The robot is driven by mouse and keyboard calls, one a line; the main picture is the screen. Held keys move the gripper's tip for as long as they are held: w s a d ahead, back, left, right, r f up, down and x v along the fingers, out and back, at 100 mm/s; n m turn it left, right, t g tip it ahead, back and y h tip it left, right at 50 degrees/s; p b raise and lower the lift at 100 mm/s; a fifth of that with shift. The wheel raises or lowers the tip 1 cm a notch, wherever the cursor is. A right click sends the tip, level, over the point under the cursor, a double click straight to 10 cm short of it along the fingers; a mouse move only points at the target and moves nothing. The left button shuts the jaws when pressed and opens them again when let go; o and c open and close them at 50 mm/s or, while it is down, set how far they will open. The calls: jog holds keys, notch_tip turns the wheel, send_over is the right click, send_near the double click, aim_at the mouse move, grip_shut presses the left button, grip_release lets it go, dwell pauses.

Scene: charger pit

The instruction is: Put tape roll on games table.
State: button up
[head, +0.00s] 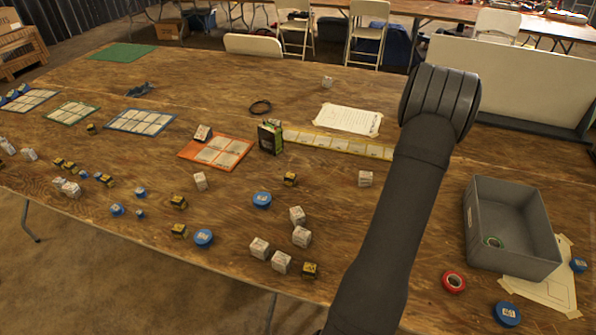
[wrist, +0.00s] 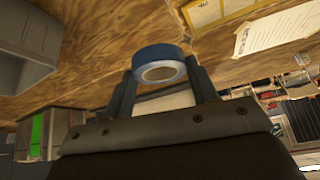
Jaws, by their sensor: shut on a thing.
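A blue tape roll (wrist: 158,54) with a pale core is between the two fingers of my gripper (wrist: 159,72) in the wrist view. The gripper is shut on it and holds it in front of a wooden surface. In the head view the gripper and this roll are hidden behind my arm. The large wooden table (head: 335,220) fills most of the head view. Nothing visible marks which table is the games table. Another wooden table (head: 455,17) stands at the back. Other rolls on the near table are red (head: 454,282) and blue (head: 507,314).
A grey bin (head: 512,258) with a green ring inside stands at the right. Small cubes and blue discs lie scattered at the centre and left. A black-green box (head: 270,138) stands near an orange sheet (head: 232,155). Folding chairs (head: 368,30) stand behind the near table.

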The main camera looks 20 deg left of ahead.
jog(key=s+a+n+y, duration=0.2)
jog(key=s+a+n, duration=0.1)
jog(key=a, duration=1.6)
jog(key=n+g+y, duration=0.1)
jog(key=n+y, duration=0.3)
jog(key=n, duration=0.4)
send_over(229, 187)
jog(key=s+d, duration=0.2)
jog(key=f, duration=1.2)
jog(key=shift+a, duration=0.25)
jog(key=shift+m+h, duration=0.3)
jog(key=shift+f, duration=2.1)
